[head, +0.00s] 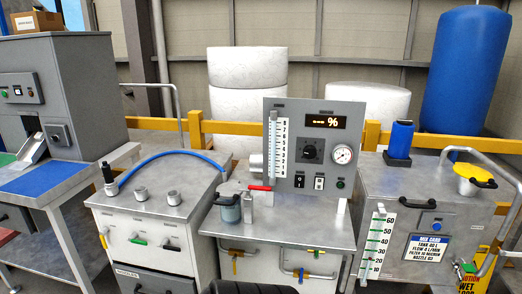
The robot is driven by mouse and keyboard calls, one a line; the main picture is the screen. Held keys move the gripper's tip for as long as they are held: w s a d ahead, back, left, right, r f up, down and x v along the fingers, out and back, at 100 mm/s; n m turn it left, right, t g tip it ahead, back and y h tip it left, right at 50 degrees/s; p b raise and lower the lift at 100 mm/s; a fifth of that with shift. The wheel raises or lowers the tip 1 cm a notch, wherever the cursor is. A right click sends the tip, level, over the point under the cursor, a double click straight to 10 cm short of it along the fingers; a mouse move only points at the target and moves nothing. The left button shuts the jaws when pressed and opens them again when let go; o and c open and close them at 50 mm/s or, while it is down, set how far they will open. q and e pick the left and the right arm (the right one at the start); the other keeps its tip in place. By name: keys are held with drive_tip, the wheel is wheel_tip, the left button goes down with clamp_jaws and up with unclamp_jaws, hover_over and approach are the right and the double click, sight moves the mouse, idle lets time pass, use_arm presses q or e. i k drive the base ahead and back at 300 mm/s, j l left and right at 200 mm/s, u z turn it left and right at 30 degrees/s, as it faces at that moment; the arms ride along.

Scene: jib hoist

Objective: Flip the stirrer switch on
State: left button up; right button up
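A grey control panel (284,118) stands upright at the back of the middle metal bench. Low on it are a black switch (299,181), a black-and-white switch (319,183) and a dark green round button (340,183). The labels are too small to read, so I cannot tell which one is the stirrer switch or how either is set. Above them are a black knob (313,149), a round gauge (343,154) and a lit display (326,121) ending in a % sign. Neither of my grippers is in view.
A grey lidded pot (229,209) and a red-handled valve (260,188) stand on the bench (290,230) in front of the panel. A blue hose (170,154) arches at left. A steel tank (410,190) with a yellow cap (473,171) stands right. The bench's front right is clear.

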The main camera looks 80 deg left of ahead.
sight(319, 181)
drive_tip(key=u, duration=2.25)
